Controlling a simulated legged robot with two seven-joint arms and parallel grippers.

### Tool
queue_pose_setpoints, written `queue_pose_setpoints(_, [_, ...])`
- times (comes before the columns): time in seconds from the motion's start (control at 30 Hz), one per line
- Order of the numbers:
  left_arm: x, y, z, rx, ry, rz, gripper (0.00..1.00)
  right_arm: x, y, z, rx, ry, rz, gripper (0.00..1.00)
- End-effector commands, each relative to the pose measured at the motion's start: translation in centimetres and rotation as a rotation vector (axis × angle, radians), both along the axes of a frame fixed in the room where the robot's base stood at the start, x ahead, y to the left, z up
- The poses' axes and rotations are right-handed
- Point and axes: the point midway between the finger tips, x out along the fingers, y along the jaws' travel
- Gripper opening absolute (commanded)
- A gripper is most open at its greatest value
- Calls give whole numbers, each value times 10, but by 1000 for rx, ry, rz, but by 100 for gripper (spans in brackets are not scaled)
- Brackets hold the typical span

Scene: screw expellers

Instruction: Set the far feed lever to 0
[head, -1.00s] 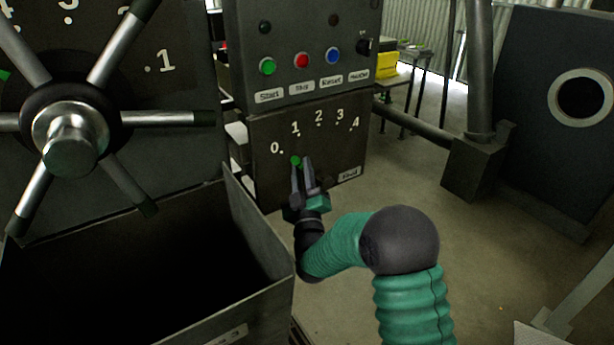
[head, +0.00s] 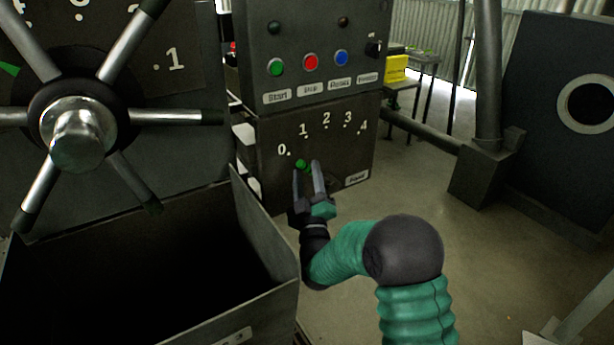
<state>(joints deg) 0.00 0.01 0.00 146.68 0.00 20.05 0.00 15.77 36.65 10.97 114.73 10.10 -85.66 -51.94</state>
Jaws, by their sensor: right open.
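The far feed lever shows as a green knob (head: 301,164) on the lower dark panel (head: 350,152), below the dial marks 0 to 4. The knob lies close below the 0 and 1 marks; the exact setting cannot be read, as my gripper hides the lever's shaft and pivot. My right gripper (head: 306,168) is open in front of the panel. Its two fingers point up at the knob, which shows between their tips. I cannot tell whether a finger touches it. My left gripper is not in view.
Above the dial are green, red and blue buttons (head: 311,62) and a black knob (head: 374,48). A large spoked handwheel (head: 78,132) stands at the left, over an open dark metal bin (head: 262,228).

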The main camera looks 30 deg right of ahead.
Motion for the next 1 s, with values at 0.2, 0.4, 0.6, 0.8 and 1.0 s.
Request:
queue_pose_setpoints(0.2, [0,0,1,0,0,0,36,-8,4,-3,-1,-1,1,41])
queue_pose_setpoints(0.4, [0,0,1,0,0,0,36,-49,19,-23,0,4,1,41])
queue_pose_setpoints(0.6, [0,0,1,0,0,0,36,-88,35,-42,0,4,3,41])
queue_pose_setpoints(0.8, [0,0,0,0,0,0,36,-103,39,-48,0,2,0,41])
queue_pose_setpoints(1.0, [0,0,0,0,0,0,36,-103,39,-48,0,1,-1,41])
